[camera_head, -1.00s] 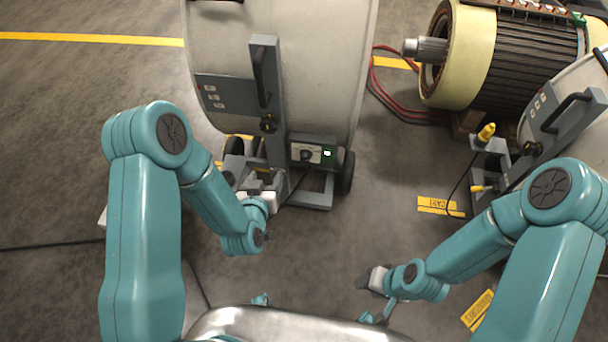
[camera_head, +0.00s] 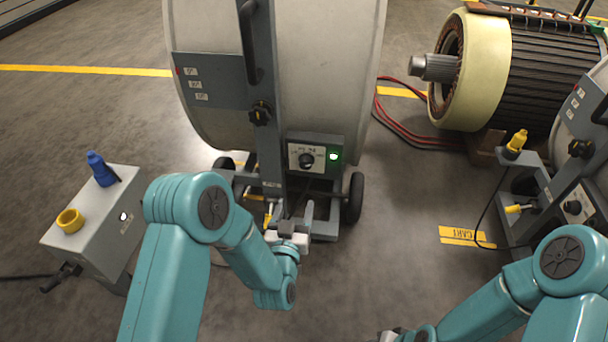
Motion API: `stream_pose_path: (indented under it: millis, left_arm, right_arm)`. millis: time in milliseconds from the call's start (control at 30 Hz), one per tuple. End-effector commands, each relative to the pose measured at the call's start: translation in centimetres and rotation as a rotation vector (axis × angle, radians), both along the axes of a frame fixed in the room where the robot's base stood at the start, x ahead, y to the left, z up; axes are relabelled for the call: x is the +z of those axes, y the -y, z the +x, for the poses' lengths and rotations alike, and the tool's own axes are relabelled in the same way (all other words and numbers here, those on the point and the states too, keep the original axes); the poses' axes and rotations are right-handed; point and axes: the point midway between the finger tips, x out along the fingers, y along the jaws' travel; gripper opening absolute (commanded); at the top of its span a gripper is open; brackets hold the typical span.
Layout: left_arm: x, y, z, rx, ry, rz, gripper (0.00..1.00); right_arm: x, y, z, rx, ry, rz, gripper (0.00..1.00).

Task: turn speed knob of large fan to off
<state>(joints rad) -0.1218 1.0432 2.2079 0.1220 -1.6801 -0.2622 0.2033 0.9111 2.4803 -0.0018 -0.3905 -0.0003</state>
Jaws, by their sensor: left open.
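The large fan (camera_head: 330,60) is a big pale drum on a grey wheeled stand in the upper middle. Its speed knob (camera_head: 306,160) is a small black dial on a white plate in a grey box low on the stand, beside a lit green lamp (camera_head: 334,156). A black star-shaped knob (camera_head: 260,113) sits higher on the post. My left gripper (camera_head: 292,212) is open and empty, in front of the stand and below the speed knob, apart from it. My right gripper (camera_head: 392,335) is at the bottom edge, mostly cut off; its jaws cannot be made out.
A grey box (camera_head: 90,215) with a blue plug (camera_head: 101,168) and a yellow socket (camera_head: 70,220) stands at left. A second, smaller fan stand (camera_head: 560,190) with yellow plugs is at right. A motor (camera_head: 510,70) and red cables (camera_head: 405,125) lie behind.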

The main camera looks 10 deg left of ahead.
Motion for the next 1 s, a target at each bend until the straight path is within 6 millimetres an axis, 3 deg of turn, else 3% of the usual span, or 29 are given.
stream_pose_path:
  millis: [300, 500, 700, 1000]
  left_arm:
    - [-0.3, -0.1, 7.7, 0.002, 0.005, -0.001, 0.65]
    - [-0.2, -0.1, 11.6, 0.001, 0.003, -0.001, 0.65]
    - [-0.1, 0.0, 13.6, 0.000, 0.000, 0.000, 0.65]
    - [0.0, 0.0, 14.0, 0.000, -0.001, 0.000, 0.65]
  right_arm:
    - [-2.5, 0.3, 1.5, -0.007, 0.051, -0.010, 0.43]
    - [-3.6, 0.5, 2.5, -0.011, 0.085, -0.017, 0.43]
    - [-4.1, 0.6, 3.0, -0.013, 0.101, -0.019, 0.43]
    - [-4.1, 0.6, 3.1, -0.013, 0.105, -0.020, 0.43]
